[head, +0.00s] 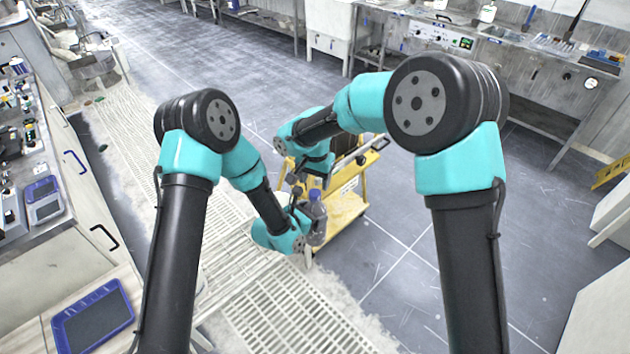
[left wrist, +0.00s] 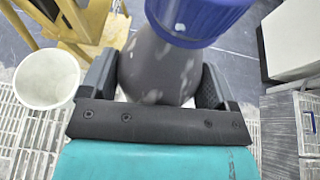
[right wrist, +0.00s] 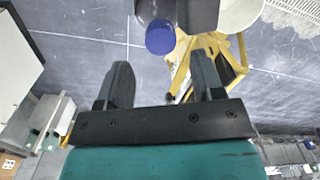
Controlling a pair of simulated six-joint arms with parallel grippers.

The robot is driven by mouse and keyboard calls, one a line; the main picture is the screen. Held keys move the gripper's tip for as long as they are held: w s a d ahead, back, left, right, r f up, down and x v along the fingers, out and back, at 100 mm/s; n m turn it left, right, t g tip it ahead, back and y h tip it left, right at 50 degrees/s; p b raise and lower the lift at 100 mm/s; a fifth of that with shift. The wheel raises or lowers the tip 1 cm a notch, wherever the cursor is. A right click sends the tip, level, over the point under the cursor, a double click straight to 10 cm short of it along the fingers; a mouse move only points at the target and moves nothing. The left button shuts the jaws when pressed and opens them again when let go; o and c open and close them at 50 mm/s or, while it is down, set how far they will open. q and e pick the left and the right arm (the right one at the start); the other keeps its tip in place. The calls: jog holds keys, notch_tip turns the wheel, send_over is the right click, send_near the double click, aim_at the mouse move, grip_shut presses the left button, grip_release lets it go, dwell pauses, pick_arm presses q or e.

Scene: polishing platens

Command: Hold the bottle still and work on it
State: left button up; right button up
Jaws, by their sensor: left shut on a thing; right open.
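A grey bottle (head: 317,224) with a blue cap (head: 315,195) stands out in front of me in the head view. My left gripper (head: 306,218) is shut around its body. In the left wrist view the bottle body (left wrist: 158,68) sits between the two fingers, with the blue cap (left wrist: 200,15) above them. My right gripper (right wrist: 162,82) is open and empty. In the right wrist view the blue cap (right wrist: 160,37) is beyond its fingertips, apart from them. The bottle's base is hidden in both wrist views.
A white round cup-like thing (left wrist: 47,78) is beside the left gripper. A yellow cart (head: 345,207) stands close behind the bottle. A white slotted grating (head: 290,305) lies below. A bench with a blue-rimmed tray (head: 93,318) is at the left; dark floor is open at the right.

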aim_at(315, 193)
notch_tip(315, 193, up, 3)
jog(key=shift+r, duration=0.1)
dwell(0.3)
jog(key=shift+f, duration=4.05)
jog(key=shift+c, duration=0.2)
jog(key=c, duration=0.9)
jog(key=o, duration=1)
